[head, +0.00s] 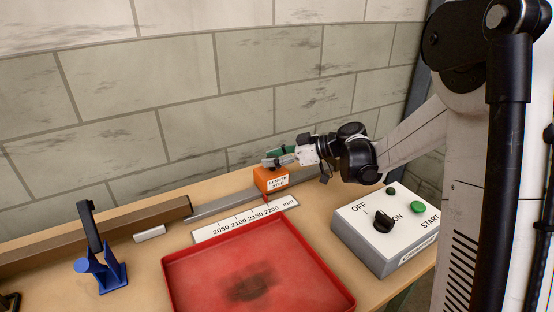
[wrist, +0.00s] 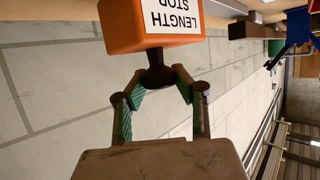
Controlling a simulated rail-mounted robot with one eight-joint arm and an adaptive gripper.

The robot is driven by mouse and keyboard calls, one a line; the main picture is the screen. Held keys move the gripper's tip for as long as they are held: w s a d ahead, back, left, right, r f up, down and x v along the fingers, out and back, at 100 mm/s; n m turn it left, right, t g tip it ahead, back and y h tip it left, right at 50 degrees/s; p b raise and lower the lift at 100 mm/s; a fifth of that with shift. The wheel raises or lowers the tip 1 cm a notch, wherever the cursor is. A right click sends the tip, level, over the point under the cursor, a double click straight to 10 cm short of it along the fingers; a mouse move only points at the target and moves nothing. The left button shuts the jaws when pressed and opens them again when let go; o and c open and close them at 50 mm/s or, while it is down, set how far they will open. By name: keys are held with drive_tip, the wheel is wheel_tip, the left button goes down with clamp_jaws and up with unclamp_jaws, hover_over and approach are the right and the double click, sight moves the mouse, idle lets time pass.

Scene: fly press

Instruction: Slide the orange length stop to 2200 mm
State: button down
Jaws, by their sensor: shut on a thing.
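The orange length stop (head: 270,180), a block with a white "LENGTH STOP" label, sits on the grey rail behind the scale. A small red pointer (head: 266,199) extends from its front toward the white scale (head: 245,219), close to the 2200 end; the exact reading is too small to tell. My gripper (head: 276,157) is at the top of the block. In the wrist view the stop (wrist: 150,25) appears upside down, and my green-padded fingers (wrist: 155,88) close around its dark knob (wrist: 157,68). The knob's top end faces my palm.
A red tray (head: 200,268) lies in front of the scale. A grey control box (head: 388,232) with a black switch and green buttons stands to the right. A blue stand (head: 100,270) and a brown bar (head: 120,222) are at the left. A block wall rises behind.

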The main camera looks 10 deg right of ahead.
drive_tip(key=c, duration=1.3)
unclamp_jaws()
drive_tip(key=v, duration=1.2)
drive_tip(key=shift+d, duration=0.1)
drive_tip(key=shift+s, duration=0.1)
